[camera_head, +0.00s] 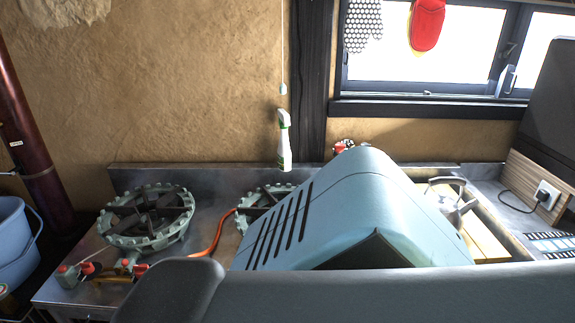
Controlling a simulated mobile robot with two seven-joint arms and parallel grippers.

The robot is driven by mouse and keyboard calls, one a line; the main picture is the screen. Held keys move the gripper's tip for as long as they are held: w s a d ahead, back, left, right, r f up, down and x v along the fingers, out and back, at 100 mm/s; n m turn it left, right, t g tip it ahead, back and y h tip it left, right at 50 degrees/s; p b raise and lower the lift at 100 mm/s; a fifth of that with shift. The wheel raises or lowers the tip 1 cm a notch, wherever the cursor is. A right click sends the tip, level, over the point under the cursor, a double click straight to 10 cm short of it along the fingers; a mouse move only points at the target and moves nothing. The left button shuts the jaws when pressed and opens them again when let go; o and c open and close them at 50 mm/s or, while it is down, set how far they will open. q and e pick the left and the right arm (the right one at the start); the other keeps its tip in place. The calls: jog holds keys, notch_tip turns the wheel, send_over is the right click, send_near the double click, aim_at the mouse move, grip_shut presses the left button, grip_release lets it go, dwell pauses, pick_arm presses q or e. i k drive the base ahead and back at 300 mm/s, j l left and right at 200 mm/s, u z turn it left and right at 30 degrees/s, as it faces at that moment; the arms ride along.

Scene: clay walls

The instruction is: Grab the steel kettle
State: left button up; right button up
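I cannot make out a whole steel kettle. A curved grey handle-like part (447,181) shows at the right of the counter, above a wooden board. Neither of my grippers is in view.
Two ring burners stand on the steel counter (85,262), a near one (146,217) and a partly hidden one (258,203). An orange hose (213,237) runs between them. A spray bottle (284,142) is at the back wall. A blue bucket (14,243) stands left.

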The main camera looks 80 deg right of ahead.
aim_at(455, 219)
jog(key=z, duration=3.65)
jog(key=u, duration=0.9)
jog(key=l+u, duration=0.5)
jog(key=u, duration=0.2)
jog(key=l+u, duration=0.2)
jog(key=u, duration=0.15)
jog(key=k+l+u, duration=0.15)
jog(key=l+u, duration=0.15)
jog(key=k+l+u, duration=0.25)
jog(key=l, duration=0.25)
jog(key=k+l+u, duration=0.1)
jog(key=k+l, duration=0.15)
jog(key=l, duration=0.15)
jog(key=k+l, duration=0.2)
jog(key=l, duration=0.2)
jog(key=l+u, duration=0.05)
